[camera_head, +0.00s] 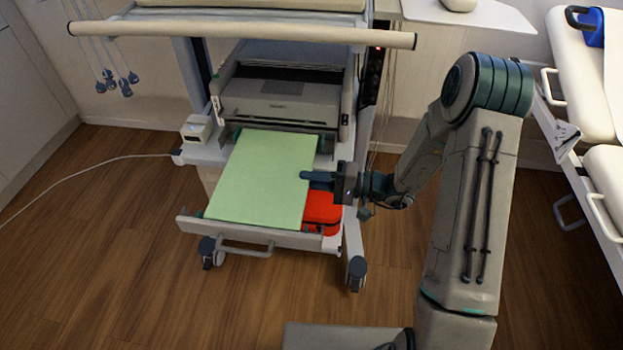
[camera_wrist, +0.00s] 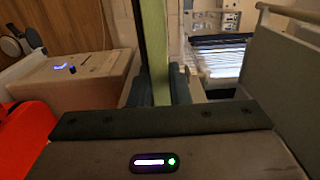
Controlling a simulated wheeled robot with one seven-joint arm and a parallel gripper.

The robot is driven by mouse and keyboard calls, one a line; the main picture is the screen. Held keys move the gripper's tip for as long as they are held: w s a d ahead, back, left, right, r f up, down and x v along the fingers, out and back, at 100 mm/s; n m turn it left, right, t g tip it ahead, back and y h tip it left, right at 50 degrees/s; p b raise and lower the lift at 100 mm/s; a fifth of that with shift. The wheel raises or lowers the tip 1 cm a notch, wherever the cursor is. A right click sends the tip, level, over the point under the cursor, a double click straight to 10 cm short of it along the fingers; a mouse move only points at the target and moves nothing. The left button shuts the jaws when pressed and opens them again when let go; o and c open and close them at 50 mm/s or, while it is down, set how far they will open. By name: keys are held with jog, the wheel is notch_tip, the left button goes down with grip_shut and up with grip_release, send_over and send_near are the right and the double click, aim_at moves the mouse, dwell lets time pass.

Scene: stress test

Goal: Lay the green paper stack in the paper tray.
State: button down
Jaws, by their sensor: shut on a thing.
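The green paper stack (camera_head: 262,178) is a flat, light green sheet-like block in the head view. It lies over the pulled-out drawer below the printer, but I cannot tell whether it rests on anything or is held just above. My gripper (camera_head: 318,178) is at the stack's right edge, shut on it. In the wrist view the stack (camera_wrist: 155,45) shows edge-on as a green strip between the two dark fingers (camera_wrist: 157,88). The pulled-out drawer (camera_head: 255,233) has a grey front with a handle; I cannot tell if it is the paper tray.
A grey printer (camera_head: 285,100) stands on the cart behind the stack. A red case (camera_head: 322,208) sits in the drawer, right of the stack. A small white box (camera_head: 197,130) is at the left. A bed (camera_head: 590,110) stands at the right.

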jog(key=shift+f, duration=0.15)
jog(key=c, duration=1.3)
grip_release()
jog(key=shift+f, duration=0.1)
jog(key=shift+d, duration=0.1)
jog(key=d, duration=0.4)
jog(key=d+p, duration=0.1)
jog(key=d, duration=0.4)
jog(key=s+d, duration=0.1)
jog(key=d, duration=0.3)
jog(key=shift+d+p, duration=0.25)
jog(key=shift+p, duration=0.1)
